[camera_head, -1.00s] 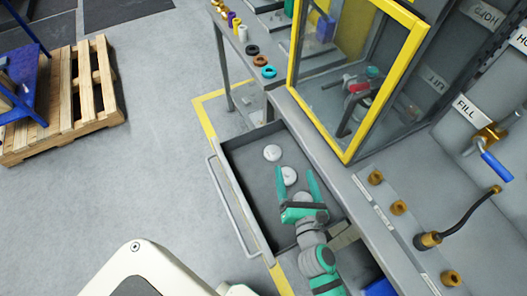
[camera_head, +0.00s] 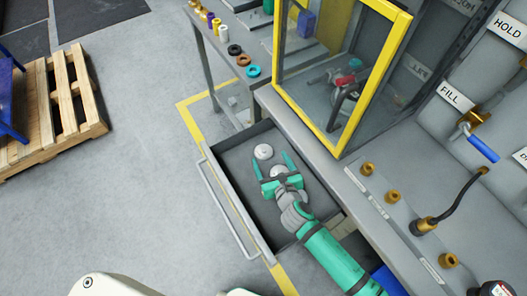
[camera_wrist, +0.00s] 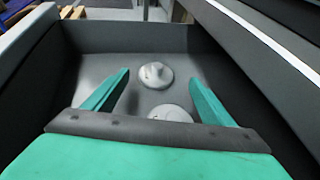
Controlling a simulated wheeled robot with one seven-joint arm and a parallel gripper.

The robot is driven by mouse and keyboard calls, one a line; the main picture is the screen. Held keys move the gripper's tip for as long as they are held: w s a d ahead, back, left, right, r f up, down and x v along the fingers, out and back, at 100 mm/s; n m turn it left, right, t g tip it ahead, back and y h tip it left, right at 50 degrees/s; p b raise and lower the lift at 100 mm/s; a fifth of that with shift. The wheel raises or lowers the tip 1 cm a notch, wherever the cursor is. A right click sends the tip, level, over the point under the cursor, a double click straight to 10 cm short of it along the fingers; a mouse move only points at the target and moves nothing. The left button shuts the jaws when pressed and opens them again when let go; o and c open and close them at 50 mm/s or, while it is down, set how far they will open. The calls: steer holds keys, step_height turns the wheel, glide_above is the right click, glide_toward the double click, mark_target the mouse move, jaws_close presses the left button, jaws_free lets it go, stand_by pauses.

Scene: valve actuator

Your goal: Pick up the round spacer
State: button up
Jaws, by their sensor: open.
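Two pale round pieces lie on the floor of the open drawer, and I cannot tell for sure which is the round spacer. The far round piece (camera_head: 263,151) shows in the wrist view (camera_wrist: 153,75) as a disc with a small raised knob. The near round piece (camera_head: 278,170) is partly hidden by my gripper; the wrist view shows its upper part (camera_wrist: 170,113). My gripper (camera_head: 271,160) has teal fingers spread apart with nothing held. In the wrist view the fingers (camera_wrist: 158,77) flank the near piece and point towards the far one.
The grey drawer (camera_head: 222,160) has raised walls around my gripper and a handle (camera_head: 228,212) at its front. The yellow-framed cabinet (camera_head: 333,150) stands close behind it. Rings and cylinders, including a teal ring (camera_head: 252,71), sit on a side shelf.

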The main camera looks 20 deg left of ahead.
mark_target(264, 152)
steer(key=shift+s+a+x, duration=0.1)
steer(key=shift+a+x, duration=0.05)
steer(key=shift+x, duration=1.15)
steer(key=shift+s+a+x, duration=0.1)
steer(key=shift+x, duration=1.25)
steer(key=shift+c, duration=0.3)
steer(key=c, duration=1.2)
steer(key=shift+o, duration=0.2)
steer(key=shift+r, duration=0.1)
